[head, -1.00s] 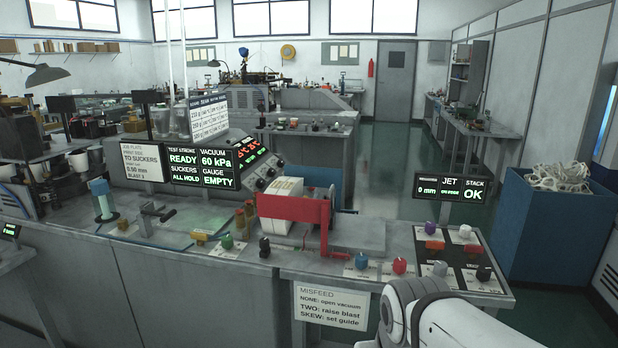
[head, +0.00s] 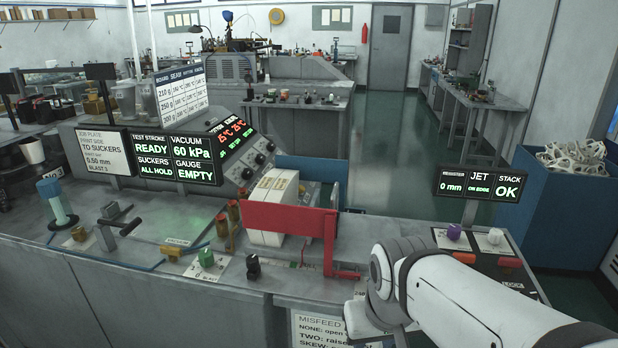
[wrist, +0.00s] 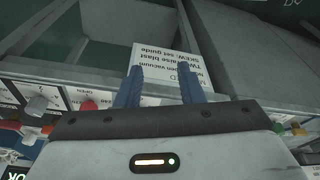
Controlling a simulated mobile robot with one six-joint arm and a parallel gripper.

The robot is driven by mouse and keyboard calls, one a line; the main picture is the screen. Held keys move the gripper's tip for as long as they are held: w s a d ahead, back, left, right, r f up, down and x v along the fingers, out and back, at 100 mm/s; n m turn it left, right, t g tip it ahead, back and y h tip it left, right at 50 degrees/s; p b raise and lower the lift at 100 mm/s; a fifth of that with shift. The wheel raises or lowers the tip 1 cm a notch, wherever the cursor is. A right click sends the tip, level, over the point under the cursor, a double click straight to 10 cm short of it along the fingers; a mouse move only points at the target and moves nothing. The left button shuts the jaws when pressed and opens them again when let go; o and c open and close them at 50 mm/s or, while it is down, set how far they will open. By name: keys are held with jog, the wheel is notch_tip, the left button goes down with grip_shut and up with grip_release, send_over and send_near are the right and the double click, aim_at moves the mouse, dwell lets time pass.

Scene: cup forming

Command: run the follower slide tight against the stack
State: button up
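A white stack of blanks (head: 272,205) stands upright on the bench in the head view. A red plate (head: 290,219) with a leg and foot at its right end stands against or just in front of the stack; it looks like the follower slide. I cannot tell whether there is a gap. My gripper (wrist: 162,85) shows in the wrist view with its two blue fingers apart and nothing between them. It points at the bench front and the misfeed card (wrist: 165,70), away from the red plate. In the head view my arm hides most of it.
Screens (head: 190,160) behind the bench read READY, 60 kPa and EMPTY; a display (head: 480,186) at right reads STACK OK. A black knob (head: 253,267) and a green knob (head: 206,257) stand left of the red plate's foot. A blue bin (head: 560,215) stands at right.

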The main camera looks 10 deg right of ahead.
jog(key=w+r+p, duration=0.4)
jog(key=w+r, duration=0.3)
jog(key=w, duration=0.1)
jog(key=m+t+h+p, duration=0.1)
jog(key=m+h+p, duration=0.2)
jog(key=p, duration=0.5)
send_near(335, 187)
jog(key=p+x, duration=0.1)
jog(key=x, duration=0.7)
jog(key=shift+w, duration=0.1)
jog(key=shift+a, duration=0.1)
grip_shut()
